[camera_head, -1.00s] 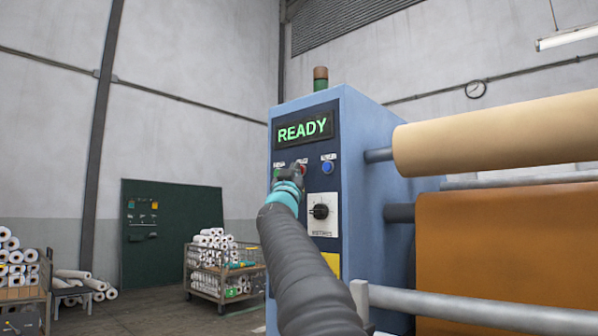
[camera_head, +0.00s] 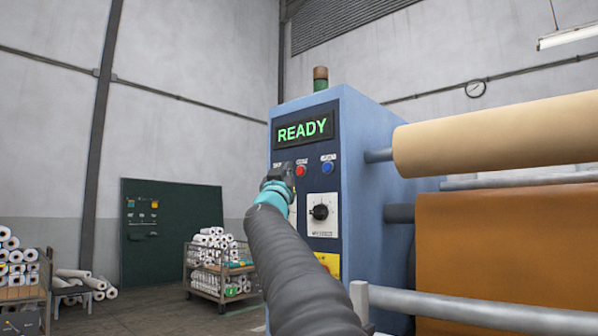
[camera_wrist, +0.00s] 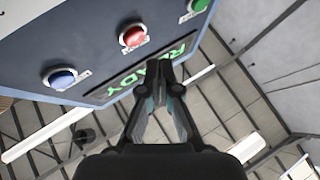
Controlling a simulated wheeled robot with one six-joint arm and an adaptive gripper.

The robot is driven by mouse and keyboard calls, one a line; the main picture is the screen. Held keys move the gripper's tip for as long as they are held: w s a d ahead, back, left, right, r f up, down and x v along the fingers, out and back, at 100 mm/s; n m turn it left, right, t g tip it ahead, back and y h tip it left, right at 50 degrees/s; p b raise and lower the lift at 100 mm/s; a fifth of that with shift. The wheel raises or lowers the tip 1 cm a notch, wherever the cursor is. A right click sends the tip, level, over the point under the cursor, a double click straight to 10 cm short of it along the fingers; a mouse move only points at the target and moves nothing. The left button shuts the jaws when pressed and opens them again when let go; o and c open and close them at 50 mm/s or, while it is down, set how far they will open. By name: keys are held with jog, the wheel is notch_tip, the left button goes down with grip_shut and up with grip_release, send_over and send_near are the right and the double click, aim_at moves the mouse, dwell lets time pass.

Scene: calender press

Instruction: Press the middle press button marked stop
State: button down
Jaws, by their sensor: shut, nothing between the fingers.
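The red middle button (camera_head: 301,171) sits on the blue press cabinet's dark panel, below the green READY display (camera_head: 303,130). In the wrist view the red button (camera_wrist: 132,36) lies above and slightly left of my gripper (camera_wrist: 160,75), between the blue button (camera_wrist: 62,78) and the green button (camera_wrist: 197,4). My gripper is shut and empty, apart from the red button. It hides the green button in the head view.
A dial (camera_head: 320,212) on a white plate sits below the buttons. A tan roll (camera_head: 500,135) and an orange sheet (camera_head: 510,250) extend right of the cabinet. A wire cart (camera_head: 220,270) with white rolls stands at the left. The space before the panel's left side holds my arm.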

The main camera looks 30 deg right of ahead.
jog(key=shift+s+a, duration=0.35)
jog(key=shift+a, duration=0.5)
jog(key=shift+s+a, duration=0.3)
jog(key=shift+a, duration=0.55)
